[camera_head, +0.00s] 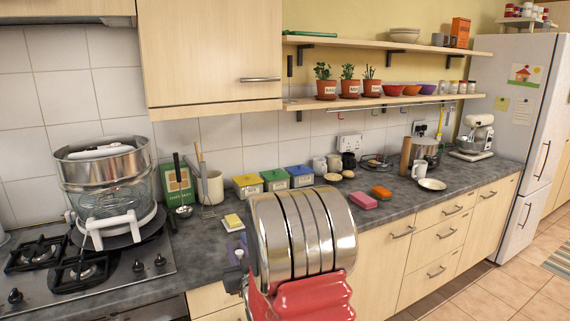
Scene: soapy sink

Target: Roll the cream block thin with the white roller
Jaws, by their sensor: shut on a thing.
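A small pale cream and yellow block (233,221) lies on the dark counter, just left of the silver discs of my arm. I cannot tell for sure that it is the cream block of the task. I cannot tell whether that piece belongs to the white roller. No whole white roller is clear to me. My gripper does not show; my arm hides the counter behind it.
A hob (82,273) with a large steel pot (105,165) stands left. A green box (178,185), a utensil jar (210,187) and several tins line the wall. Pink (363,201) and orange (381,192) blocks, a white mug (418,170) and a plate (432,184) lie right.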

